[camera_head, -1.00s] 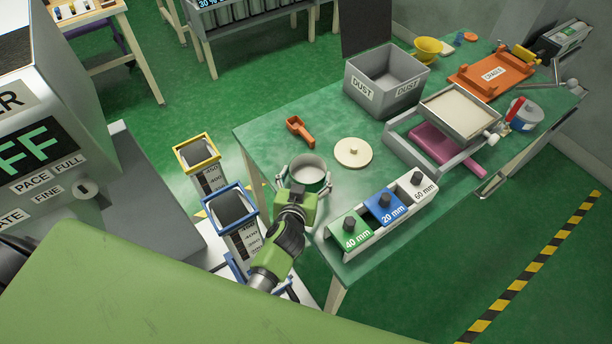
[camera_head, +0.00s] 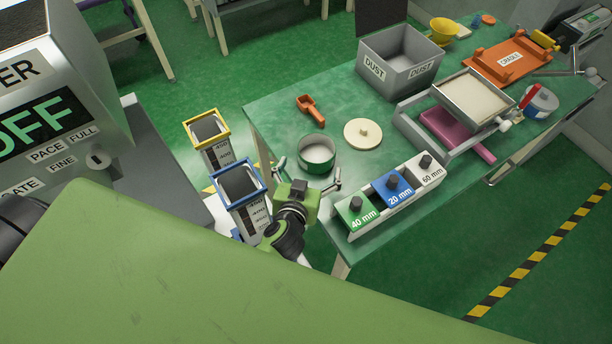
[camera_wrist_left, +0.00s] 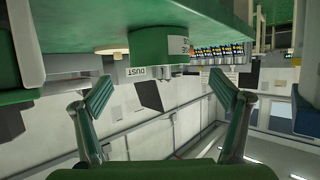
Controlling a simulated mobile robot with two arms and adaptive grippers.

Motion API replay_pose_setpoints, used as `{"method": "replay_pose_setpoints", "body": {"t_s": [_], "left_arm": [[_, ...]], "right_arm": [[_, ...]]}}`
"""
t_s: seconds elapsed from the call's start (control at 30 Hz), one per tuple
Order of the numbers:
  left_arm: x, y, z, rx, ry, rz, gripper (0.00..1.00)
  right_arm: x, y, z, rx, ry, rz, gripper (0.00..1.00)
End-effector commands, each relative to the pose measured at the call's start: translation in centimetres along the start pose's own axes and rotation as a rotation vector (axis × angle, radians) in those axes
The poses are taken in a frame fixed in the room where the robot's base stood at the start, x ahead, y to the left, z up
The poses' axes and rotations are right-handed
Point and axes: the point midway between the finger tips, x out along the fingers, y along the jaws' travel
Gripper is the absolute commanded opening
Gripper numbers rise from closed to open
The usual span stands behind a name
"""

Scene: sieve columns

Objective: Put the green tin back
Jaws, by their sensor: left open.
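The green tin (camera_head: 317,165) is a short round tin, open at the top, with pale contents. It stands upright on the green table near its left front edge. My left gripper (camera_head: 309,170) is open and empty, just on the near side of the tin, its fingers spread wide and apart from it. In the left wrist view the tin (camera_wrist_left: 160,48) shows beyond and between the open fingers (camera_wrist_left: 160,90), part of a label on its side. A pale round lid with a knob (camera_head: 363,134) lies to the right of the tin. My right gripper is not in view.
An orange scoop (camera_head: 311,111) lies behind the tin. A rack (camera_head: 395,205) with 40, 20 and 60 mm blocks stands to the right. The grey dust box (camera_head: 400,62) and sieve tray (camera_head: 473,98) are farther back. Yellow and blue framed columns (camera_head: 238,187) stand left of the table.

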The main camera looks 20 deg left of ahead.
Motion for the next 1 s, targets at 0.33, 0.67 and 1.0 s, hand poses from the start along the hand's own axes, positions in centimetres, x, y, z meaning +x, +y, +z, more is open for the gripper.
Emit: {"method": "replay_pose_setpoints", "body": {"t_s": [0.33,0.67,1.0], "left_arm": [[-5.1,0.0,0.0,0.000,0.000,0.001,0.91],[-5.4,0.0,0.0,0.000,0.001,0.000,0.91],[-5.4,0.0,0.0,0.000,0.001,0.000,0.91]], "right_arm": [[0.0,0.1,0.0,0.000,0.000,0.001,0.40],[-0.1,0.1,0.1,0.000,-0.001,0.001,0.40],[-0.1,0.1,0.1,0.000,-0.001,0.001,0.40]]}}
